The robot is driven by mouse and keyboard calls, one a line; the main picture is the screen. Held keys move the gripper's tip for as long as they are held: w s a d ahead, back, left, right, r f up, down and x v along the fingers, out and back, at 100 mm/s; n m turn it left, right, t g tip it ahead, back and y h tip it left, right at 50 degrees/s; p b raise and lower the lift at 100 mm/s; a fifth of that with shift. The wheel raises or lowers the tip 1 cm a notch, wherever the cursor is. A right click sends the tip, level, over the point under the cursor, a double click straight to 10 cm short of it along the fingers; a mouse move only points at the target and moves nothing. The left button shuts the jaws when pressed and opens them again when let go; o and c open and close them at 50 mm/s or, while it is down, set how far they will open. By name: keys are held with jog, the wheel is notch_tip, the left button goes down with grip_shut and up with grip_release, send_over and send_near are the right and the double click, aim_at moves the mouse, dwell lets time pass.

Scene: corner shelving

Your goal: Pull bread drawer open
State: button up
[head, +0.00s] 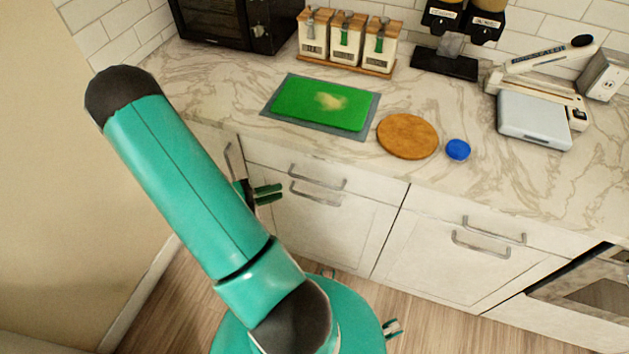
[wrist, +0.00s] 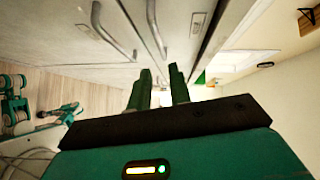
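White drawer fronts run under the marble counter, and no readable label shows which is the bread drawer. The left drawer (head: 375,192) has a metal bar handle (head: 318,179) and looks shut. The right drawer (head: 540,238) has a similar handle (head: 493,230) and also looks shut. My gripper (head: 270,193) is in front of the left cabinet, just left of its handles. In the wrist view my gripper (wrist: 160,72) has its two green fingers apart with nothing between them. Bar handles (wrist: 155,28) lie beyond the fingertips, apparently untouched.
Cabinet doors with handles (head: 307,196) sit below the drawers. A narrow corner door handle (head: 229,160) is beside my arm. The counter holds a green cutting board (head: 290,100), a round wooden board (head: 407,137) and a blue lid (head: 458,149). An oven (head: 590,295) stands at right.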

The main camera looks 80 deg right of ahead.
aim_at(312, 182)
jog(key=x, duration=1.2)
jog(key=shift+s+d+f, duration=0.1)
jog(key=shift+s+d, duration=0.1)
jog(key=shift+s, duration=0.1)
jog(key=shift+c, duration=0.4)
grip_shut()
